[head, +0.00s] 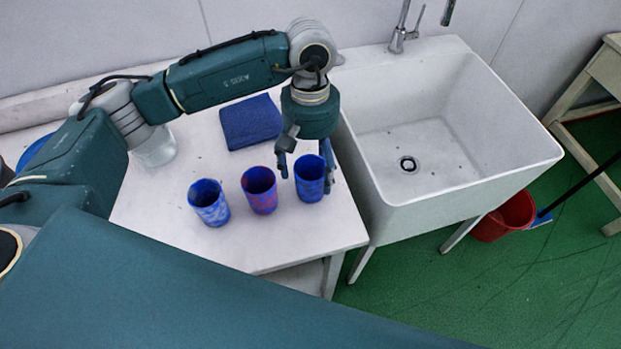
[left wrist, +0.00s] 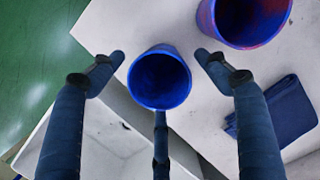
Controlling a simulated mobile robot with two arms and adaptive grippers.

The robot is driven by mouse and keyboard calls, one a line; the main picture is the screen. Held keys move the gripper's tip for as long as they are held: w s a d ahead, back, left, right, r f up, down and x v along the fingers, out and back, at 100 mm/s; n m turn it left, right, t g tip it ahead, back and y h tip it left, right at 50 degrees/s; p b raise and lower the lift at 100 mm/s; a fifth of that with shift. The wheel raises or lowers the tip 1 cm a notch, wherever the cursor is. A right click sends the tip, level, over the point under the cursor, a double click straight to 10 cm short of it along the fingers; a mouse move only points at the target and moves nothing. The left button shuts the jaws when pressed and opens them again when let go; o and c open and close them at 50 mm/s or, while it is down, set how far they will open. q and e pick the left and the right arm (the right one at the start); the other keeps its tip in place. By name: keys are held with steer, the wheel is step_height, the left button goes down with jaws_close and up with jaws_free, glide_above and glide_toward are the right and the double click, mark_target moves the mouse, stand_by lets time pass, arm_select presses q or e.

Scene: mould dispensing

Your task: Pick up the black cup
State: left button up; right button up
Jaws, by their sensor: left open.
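No plainly black cup shows. Three cups stand upright in a row on the white table (head: 170,220): a blue and whitish one (head: 209,203), a red and blue one (head: 259,190), and a dark blue one (head: 309,180) at the right. My left gripper (head: 305,170) points down over the dark blue cup, its fingers apart on either side of it. In the left wrist view, this cup (left wrist: 160,78) sits between the open fingertips (left wrist: 160,58), with gaps at both sides. The red and blue cup (left wrist: 243,22) is beyond the right finger. My right gripper is not seen.
A folded blue cloth (head: 250,121) lies behind the cups. A clear container (head: 154,148) stands to the left, partly behind my arm. A white sink (head: 450,170) adjoins the table's right edge. A red bucket (head: 506,217) is on the green floor.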

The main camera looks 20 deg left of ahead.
arm_select(q)
steer(key=shift+s+f+p, duration=0.25)
steer(key=shift+f+p, duration=0.3)
steer(key=shift+f, duration=0.05)
steer(key=f, duration=0.1)
steer(key=f+p, duration=0.1)
steer(key=f, duration=0.1)
steer(key=shift+s+d+f+p, duration=0.1)
steer(key=shift+s+f+p, duration=0.2)
steer(key=shift+f, duration=0.35)
steer(key=c, duration=1.2)
